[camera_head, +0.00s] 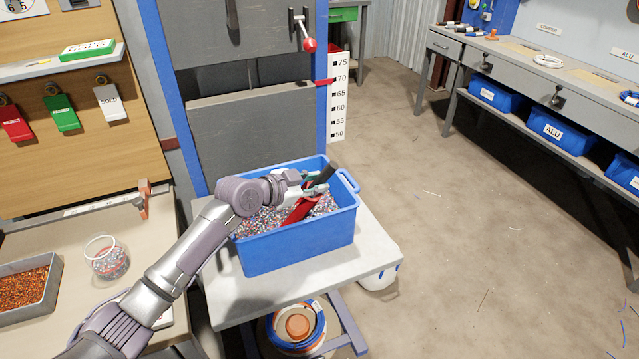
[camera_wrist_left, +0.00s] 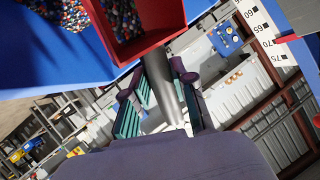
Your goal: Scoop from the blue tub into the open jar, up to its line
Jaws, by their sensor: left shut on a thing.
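The blue tub (camera_head: 300,249) stands on a light stand and holds multicoloured granules (camera_head: 262,222); its blue wall also shows in the left wrist view (camera_wrist_left: 60,75). My left gripper (camera_head: 316,186) is over the tub, shut on the handle of a red scoop (camera_head: 300,212). In the left wrist view the grey handle (camera_wrist_left: 160,85) lies between the green-padded fingers, and granules show inside the red scoop (camera_wrist_left: 150,42). The scoop is low in the tub; its contact with the granules is unclear. The open jar (camera_head: 107,262) stands on the left bench, partly filled with granules; its line is hard to make out.
A grey tray (camera_head: 48,302) of copper-coloured granules sits left of the jar. My left arm passes between jar and tub. A grey press-like frame (camera_head: 250,130) with a red-knobbed lever (camera_head: 308,44) rises behind the tub. Floor to the right is mostly clear.

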